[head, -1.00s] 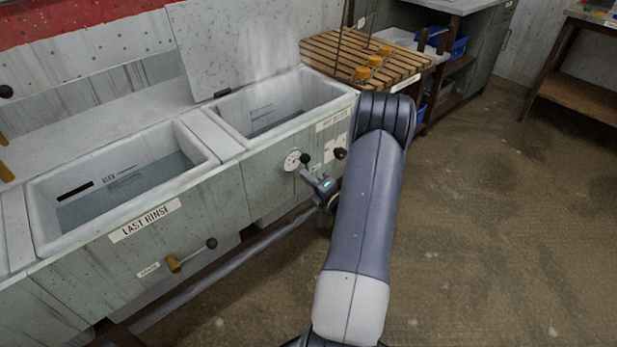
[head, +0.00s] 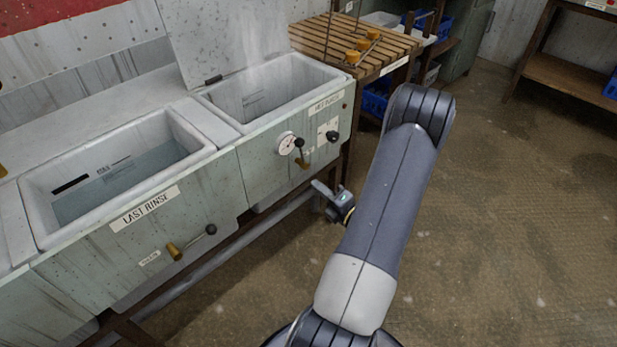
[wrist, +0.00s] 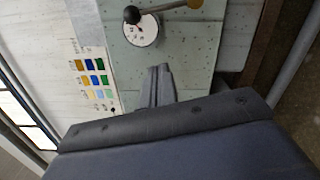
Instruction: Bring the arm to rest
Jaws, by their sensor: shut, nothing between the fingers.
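My gripper (head: 320,188) is shut and empty in the head view. It hangs in front of the rinse tank's front panel, low and to the left of my arm. In the wrist view my gripper (wrist: 158,75) shows its fingers together, pointing at the pale green panel. My upper arm rises from the bottom middle of the head view and leans right; parts of the wrist are hidden behind it.
The hot rinse tank (head: 332,98) has a dial (head: 286,143) and a black-knobbed lever (head: 300,153). The last rinse tank (head: 200,147) stands left with its own lever (head: 196,241). A slatted wooden rack (head: 395,52) is behind. Open floor (head: 520,220) lies right.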

